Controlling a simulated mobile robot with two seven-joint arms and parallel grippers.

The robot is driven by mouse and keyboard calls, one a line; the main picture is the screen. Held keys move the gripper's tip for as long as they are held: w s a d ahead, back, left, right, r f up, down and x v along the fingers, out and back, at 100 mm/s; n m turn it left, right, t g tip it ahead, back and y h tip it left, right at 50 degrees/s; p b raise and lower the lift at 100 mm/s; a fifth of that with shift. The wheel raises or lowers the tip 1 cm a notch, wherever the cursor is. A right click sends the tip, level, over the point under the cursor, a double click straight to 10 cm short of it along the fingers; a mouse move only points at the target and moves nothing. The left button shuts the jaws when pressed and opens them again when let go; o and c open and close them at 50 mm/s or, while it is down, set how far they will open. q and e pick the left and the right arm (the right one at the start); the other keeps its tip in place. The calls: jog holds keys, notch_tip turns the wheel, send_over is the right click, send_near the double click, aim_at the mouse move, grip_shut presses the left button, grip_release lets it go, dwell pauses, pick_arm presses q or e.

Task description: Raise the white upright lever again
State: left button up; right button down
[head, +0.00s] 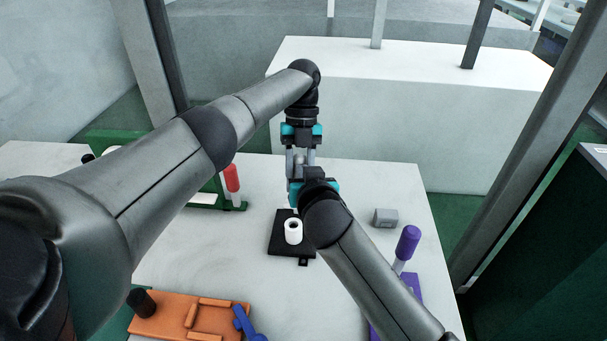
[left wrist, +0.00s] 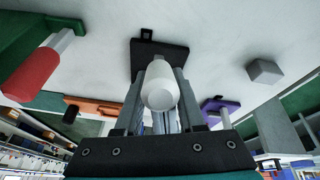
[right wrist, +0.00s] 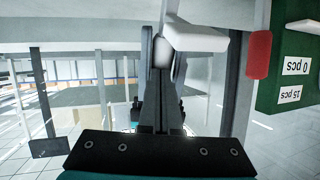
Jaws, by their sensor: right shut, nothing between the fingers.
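The white lever (head: 293,231) sits on a small black base (head: 279,247) near the table's middle. In the head view I see it almost end-on. In the right wrist view its white handle (right wrist: 198,37) lies roughly at right angles to the red handle. My right gripper (right wrist: 160,60) is shut and empty, its fingertips close beside the white handle; I cannot tell whether they touch. In the left wrist view the handle (left wrist: 160,90) is in front of my left gripper (left wrist: 163,78), with a finger visible on each side. Whether those fingers grip it is unclear. The grippers overlap in the head view.
A red-handled lever (head: 232,178) stands to the left and a purple-handled one (head: 407,243) to the right. A grey block (head: 385,217) lies right of the black base. An orange fixture (head: 175,322) and a blue handle (head: 243,322) are at the front.

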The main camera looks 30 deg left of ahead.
pick_arm(q)
jog(key=o, duration=0.4)
jog(key=shift+a, duration=0.1)
